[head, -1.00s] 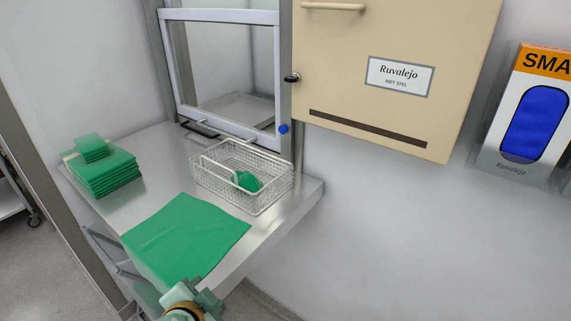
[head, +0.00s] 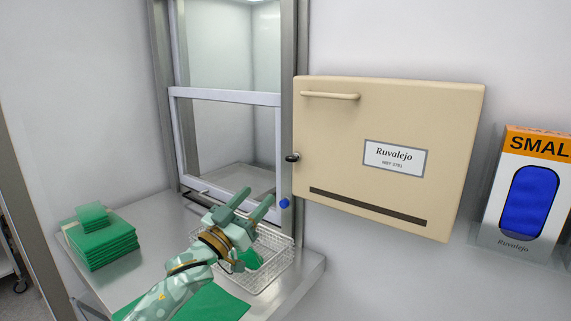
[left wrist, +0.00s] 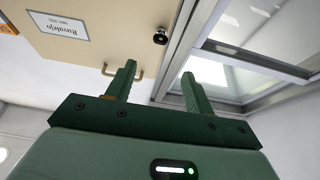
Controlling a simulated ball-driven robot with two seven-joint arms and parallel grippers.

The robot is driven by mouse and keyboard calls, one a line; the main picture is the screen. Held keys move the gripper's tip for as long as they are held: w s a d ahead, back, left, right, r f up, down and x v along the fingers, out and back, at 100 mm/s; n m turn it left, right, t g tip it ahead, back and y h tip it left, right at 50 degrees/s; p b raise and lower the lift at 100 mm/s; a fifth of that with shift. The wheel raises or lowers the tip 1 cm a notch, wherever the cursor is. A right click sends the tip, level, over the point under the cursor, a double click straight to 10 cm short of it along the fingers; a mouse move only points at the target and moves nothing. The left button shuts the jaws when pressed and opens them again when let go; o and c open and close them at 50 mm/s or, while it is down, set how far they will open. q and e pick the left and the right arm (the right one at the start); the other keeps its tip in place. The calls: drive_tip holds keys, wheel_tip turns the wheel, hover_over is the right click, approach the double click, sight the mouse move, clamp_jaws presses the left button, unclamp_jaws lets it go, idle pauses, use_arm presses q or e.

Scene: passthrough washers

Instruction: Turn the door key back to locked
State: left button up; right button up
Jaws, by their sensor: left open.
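A small dark key (head: 292,157) with a bright metal collar sits at the left edge of the beige cabinet door (head: 350,135). Its bow looks roughly level, but it is too small to read its turn exactly. The door looks shut. The key also shows in the left wrist view (left wrist: 160,36), beyond the fingertips. My left gripper (head: 256,199) is open and empty, below and left of the key and apart from it, above the wire basket. Its two green fingers show in the left wrist view (left wrist: 158,72). My right gripper is not in view.
The wire basket (head: 283,262) with a green item stands on the steel shelf (head: 305,272). A stack of green cloths (head: 104,243) lies at left. A glove box (head: 522,190) hangs at right.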

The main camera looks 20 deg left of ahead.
sight(293, 158)
use_arm(q)
drive_tip(key=p+x, duration=0.2)
drive_tip(key=x, duration=1.1)
drive_tip(key=shift+w, duration=0.2)
drive_tip(key=shift+f, duration=0.15)
drive_tip(key=c, duration=1)
